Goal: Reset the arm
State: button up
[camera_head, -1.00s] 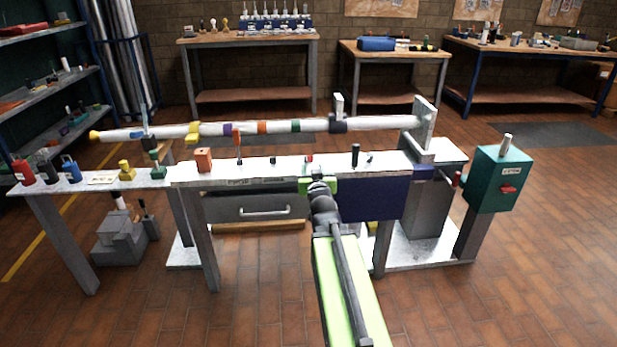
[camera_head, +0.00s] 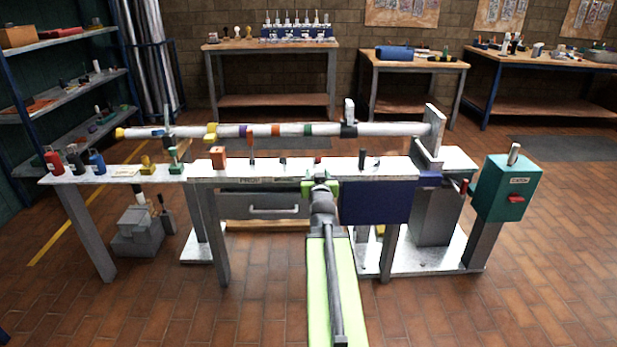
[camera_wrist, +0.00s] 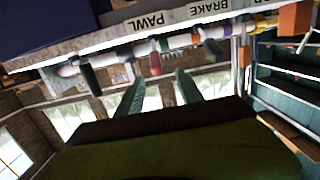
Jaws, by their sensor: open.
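My gripper (camera_head: 321,186) is at the end of my green and black arm, in front of the workbench (camera_head: 228,172) in the head view. In the wrist view my gripper (camera_wrist: 160,88) shows two thin grey-green fingers, spread apart with nothing between them. Beyond the fingers are a red handle (camera_wrist: 155,63) and a dark handle (camera_wrist: 91,80), both apart from them. A bench edge with a PAWL label (camera_wrist: 147,22) and a BRAKE label (camera_wrist: 208,8) runs across the top. My arm hides part of the bench front.
A long white mast (camera_head: 290,130) with coloured bands lies behind the bench, joined to an upright flange plate (camera_head: 436,128). A dark blue panel (camera_head: 376,203) hangs right of my gripper. A teal box (camera_head: 505,188) stands further right. The brick floor in front is open.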

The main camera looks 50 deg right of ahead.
jog(key=shift+s+d, duration=0.1)
jog(key=shift+s+d, duration=0.15)
jog(key=shift+d, duration=0.05)
